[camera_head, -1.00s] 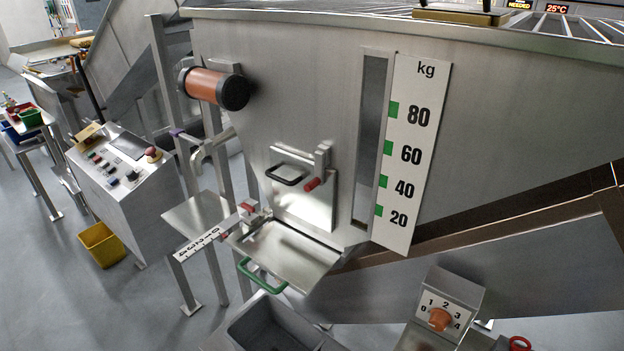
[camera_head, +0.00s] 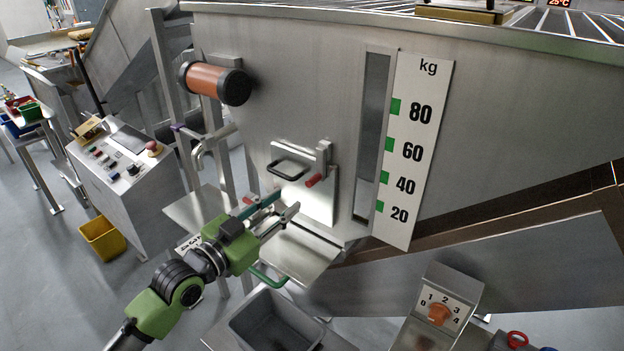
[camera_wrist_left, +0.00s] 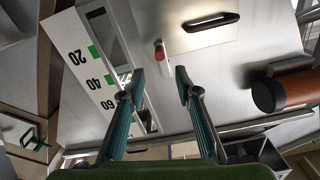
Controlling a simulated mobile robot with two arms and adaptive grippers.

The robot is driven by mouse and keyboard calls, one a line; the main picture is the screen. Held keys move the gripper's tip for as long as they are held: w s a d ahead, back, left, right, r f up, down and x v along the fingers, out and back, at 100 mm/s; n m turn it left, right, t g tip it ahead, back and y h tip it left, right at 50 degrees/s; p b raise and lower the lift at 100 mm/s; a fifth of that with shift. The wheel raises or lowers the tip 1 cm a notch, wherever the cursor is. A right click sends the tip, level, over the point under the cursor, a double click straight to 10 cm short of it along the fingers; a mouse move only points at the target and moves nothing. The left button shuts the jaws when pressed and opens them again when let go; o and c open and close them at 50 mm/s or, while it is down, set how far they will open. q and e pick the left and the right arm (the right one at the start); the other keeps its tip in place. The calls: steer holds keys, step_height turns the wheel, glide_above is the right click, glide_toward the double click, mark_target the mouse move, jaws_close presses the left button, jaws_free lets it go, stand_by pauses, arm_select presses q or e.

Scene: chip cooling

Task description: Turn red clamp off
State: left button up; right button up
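The red clamp (camera_head: 314,180) is a short red-tipped lever on a metal bracket at the right side of a small hatch door on the steel hopper. In the left wrist view the red tip (camera_wrist_left: 159,52) shows just beyond the gap between my fingertips. My left gripper (camera_head: 286,203) is open and empty, below and left of the clamp in the head view, with its fingers pointing toward the hatch. In the left wrist view the open fingers (camera_wrist_left: 160,72) stand apart on either side of the red tip. My right gripper is not in view.
A black handle (camera_head: 289,169) is on the hatch door, left of the clamp. A steel flap with a green handle (camera_head: 268,277) juts out below, above a grey bin (camera_head: 276,322). An orange cylinder (camera_head: 214,83) sticks out at the upper left. A kg scale (camera_head: 413,150) is to the right.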

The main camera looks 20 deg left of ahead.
mark_target(312, 178)
arm_select(q)
steer(key=p+x, duration=0.2)
steer(key=x, duration=0.9)
steer(key=shift+w+f, duration=0.1)
steer(key=shift+w, duration=0.05)
jaws_close()
